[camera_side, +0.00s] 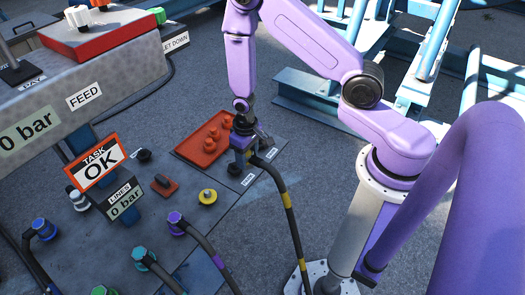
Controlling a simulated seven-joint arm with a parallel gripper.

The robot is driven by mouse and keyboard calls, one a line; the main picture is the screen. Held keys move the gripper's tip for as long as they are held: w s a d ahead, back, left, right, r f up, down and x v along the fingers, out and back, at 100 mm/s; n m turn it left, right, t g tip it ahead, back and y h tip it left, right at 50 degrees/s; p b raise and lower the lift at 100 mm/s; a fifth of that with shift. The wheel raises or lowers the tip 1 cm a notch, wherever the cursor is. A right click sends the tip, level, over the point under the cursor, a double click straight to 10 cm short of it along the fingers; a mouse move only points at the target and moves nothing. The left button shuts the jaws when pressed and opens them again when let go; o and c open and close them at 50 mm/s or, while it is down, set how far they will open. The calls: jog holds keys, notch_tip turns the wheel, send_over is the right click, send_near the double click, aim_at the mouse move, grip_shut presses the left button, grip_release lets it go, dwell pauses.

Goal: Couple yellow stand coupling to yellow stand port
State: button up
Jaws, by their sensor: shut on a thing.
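The cable bends away to the right and runs down to the bottom of the picture. Coupling and port are clearly apart.
A red tray (203,138) with several orange-red pieces lies just left of my gripper. Purple (175,218), teal (139,254) and blue (41,227) couplings with cables stand nearby. A sign reads "TASK OK" (94,161); a gauge reads "LINES 0 bar" (123,201).

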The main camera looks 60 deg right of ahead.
send_over(208, 193)
jog(key=f, duration=0.2)
jog(key=shift+w+f, duration=0.15)
jog(key=shift+f, duration=4)
jog(key=shift+f, duration=0.45)
jog(key=o, duration=1.2)
jog(key=shift+o, duration=0.2)
notch_tip(208, 193, up, 17)
jog(key=shift+r, duration=0.2)
